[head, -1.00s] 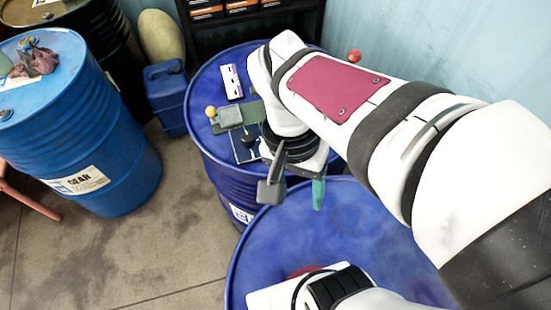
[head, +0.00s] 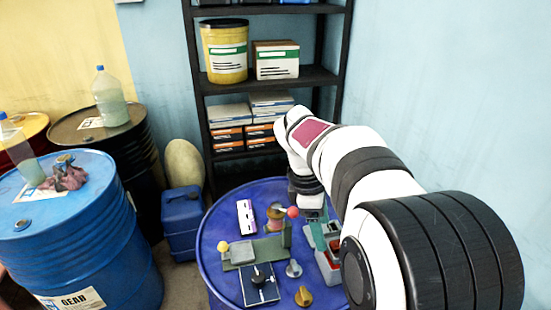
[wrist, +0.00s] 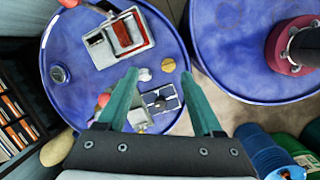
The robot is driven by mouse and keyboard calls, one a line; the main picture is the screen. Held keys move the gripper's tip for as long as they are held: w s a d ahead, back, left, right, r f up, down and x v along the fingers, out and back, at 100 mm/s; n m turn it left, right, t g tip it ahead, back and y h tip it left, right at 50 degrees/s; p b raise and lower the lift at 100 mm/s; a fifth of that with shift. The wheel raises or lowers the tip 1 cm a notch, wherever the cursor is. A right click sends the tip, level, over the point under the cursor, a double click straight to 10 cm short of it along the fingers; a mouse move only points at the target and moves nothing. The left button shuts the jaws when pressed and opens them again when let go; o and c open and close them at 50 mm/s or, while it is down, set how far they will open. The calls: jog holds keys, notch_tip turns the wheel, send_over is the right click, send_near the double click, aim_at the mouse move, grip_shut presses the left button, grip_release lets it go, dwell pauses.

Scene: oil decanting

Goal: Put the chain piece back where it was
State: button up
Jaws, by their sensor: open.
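I cannot make out a chain piece for certain in either view. My gripper (wrist: 158,74) is open, with two teal fingers spread apart and nothing seen between them. In the head view, its teal finger shows above the right side of the blue drum top (head: 222,218), partly hidden by my arm. A grey tray (wrist: 148,44) with a red block (wrist: 126,32) lies on the drum in the wrist view; it is half hidden behind my arm in the head view. A silver knob (head: 293,268) and a brass knob (head: 304,296) stand near the tray.
The drum also holds a dark blue plate with a black knob (head: 260,283), a green plate (head: 268,247), a yellow ball (head: 222,246), a red ball (head: 293,211) and a white-purple box (head: 246,217). A black shelf (head: 270,78) stands behind. A second blue drum top (wrist: 225,50) lies beside.

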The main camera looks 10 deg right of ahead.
jog(key=w+d+f+n+h, duration=0.2)
jog(key=w+d+f+n, duration=0.1)
jog(key=w+d+n, duration=0.3)
jog(key=x, duration=0.4)
jog(key=w+a+x, duration=0.1)
jog(key=x, duration=0.9)
jog(key=shift+w+a+f, duration=0.2)
jog(key=shift+w+f, duration=0.1)
jog(key=shift+f, duration=0.15)
grip_shut()
